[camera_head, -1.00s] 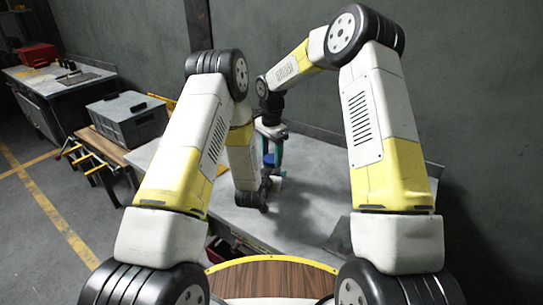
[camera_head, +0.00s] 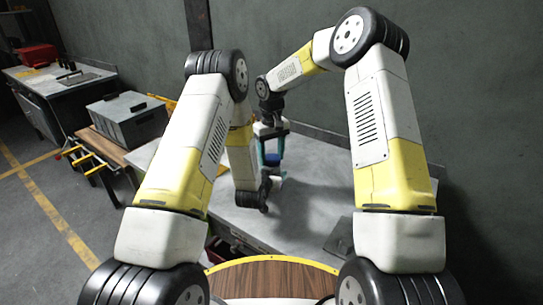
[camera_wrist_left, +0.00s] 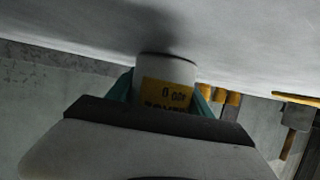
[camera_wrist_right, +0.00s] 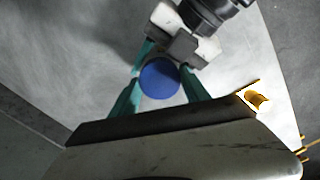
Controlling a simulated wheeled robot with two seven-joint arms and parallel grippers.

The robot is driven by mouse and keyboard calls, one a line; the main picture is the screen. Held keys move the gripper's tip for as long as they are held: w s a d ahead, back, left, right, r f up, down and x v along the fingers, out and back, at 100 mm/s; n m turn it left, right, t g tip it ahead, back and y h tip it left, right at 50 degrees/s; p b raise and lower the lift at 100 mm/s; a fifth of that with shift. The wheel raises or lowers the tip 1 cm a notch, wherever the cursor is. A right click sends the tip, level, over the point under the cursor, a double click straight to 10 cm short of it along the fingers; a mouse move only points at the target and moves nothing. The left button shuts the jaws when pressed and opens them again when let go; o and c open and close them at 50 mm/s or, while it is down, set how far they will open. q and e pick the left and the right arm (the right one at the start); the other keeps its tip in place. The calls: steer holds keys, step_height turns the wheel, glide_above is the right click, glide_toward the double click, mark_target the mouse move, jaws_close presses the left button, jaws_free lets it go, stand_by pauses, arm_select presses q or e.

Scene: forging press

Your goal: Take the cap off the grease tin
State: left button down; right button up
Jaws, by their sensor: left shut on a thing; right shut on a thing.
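The grease tin is white with a yellow label. It stands between the teal fingers of my left gripper (camera_wrist_left: 163,92) in the left wrist view (camera_wrist_left: 180,68), close to the grey tabletop. The round blue cap (camera_wrist_right: 159,79) lies between the teal fingers of my right gripper (camera_wrist_right: 163,76), seen from above. In the head view the right gripper (camera_head: 271,152) points down with the cap (camera_head: 272,159) between its fingertips, just above the left gripper. Both grippers are shut on what they hold. Whether the cap still touches the tin cannot be told.
The grey table (camera_head: 310,190) is mostly clear around the grippers. A grey crate (camera_head: 128,120) stands on a wooden bench at left. A workbench (camera_head: 60,80) with a red bin (camera_head: 38,55) stands farther back. A wall rises behind the table.

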steer(key=o, duration=1.5)
steer(key=shift+o, duration=0.2)
steer(key=shift+r, duration=0.1)
step_height(320, 180, up, 4)
steer(key=shift+r, duration=0.15)
steer(key=shift+c, duration=0.5)
steer(key=r+m, duration=0.1)
steer(key=m, duration=0.1)
steer(key=r+m, duration=0.1)
steer(key=m, duration=0.2)
steer(key=r+m, duration=0.1)
steer(key=m, duration=0.1)
steer(key=shift+r, duration=0.15)
steer(key=shift+m, duration=0.4)
steer(key=shift+f, duration=0.25)
step_height(320, 180, down, 7)
steer(key=shift+f, duration=0.15)
